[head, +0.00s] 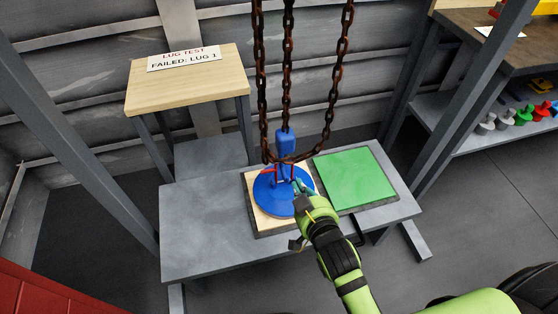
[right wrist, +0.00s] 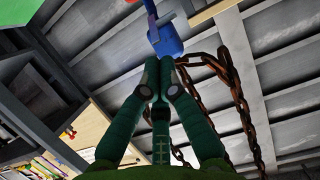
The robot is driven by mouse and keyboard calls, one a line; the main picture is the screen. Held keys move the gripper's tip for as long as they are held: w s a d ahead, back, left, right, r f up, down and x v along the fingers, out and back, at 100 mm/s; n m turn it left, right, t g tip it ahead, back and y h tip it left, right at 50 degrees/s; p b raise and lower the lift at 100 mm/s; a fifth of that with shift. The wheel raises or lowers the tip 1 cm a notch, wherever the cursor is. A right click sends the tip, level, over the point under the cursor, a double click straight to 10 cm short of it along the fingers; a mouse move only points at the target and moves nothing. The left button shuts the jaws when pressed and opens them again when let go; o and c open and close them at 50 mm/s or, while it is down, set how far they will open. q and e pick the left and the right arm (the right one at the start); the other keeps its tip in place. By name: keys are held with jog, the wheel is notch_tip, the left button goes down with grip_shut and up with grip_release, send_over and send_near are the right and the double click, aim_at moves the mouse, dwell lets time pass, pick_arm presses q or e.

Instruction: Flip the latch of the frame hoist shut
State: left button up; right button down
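The frame hoist hangs on rusty chains (head: 288,60) and ends in a blue hook block (head: 285,140) above a round blue piece (head: 272,204). Thin red parts (head: 267,178) show below the block; I cannot tell whether one is the latch or how it is set. My right gripper (head: 302,187) is beside the hook at its right. In the right wrist view its green fingers (right wrist: 160,78) are drawn together just below the blue block (right wrist: 166,38), with nothing clear between them. Contact with the hook cannot be made out. My left gripper is not in view.
The blue piece lies on a wooden square on a grey bench (head: 200,235), beside a green plate (head: 356,178). A wooden stand (head: 185,90) behind carries a sign (head: 184,58) reading "LUG TEST FAILED: LUG 1". Grey posts flank the bench. A chain loop hangs close above my gripper.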

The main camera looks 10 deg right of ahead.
aim_at(283, 160)
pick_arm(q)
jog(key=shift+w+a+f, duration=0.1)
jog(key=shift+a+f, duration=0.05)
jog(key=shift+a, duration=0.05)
pick_arm(e)
notch_tip(283, 160, up, 2)
jog(key=shift+w+r+t, duration=0.15)
jog(key=shift+r+t, duration=0.1)
jog(key=shift+t, duration=0.05)
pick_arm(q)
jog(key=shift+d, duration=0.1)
pick_arm(e)
jog(key=b+x, duration=0.1)
jog(key=x, duration=0.7)
jog(key=shift+w+d+f, duration=0.1)
jog(key=shift+w, duration=0.15)
jog(key=shift+w+f, duration=0.2)
jog(key=shift+w, duration=0.5)
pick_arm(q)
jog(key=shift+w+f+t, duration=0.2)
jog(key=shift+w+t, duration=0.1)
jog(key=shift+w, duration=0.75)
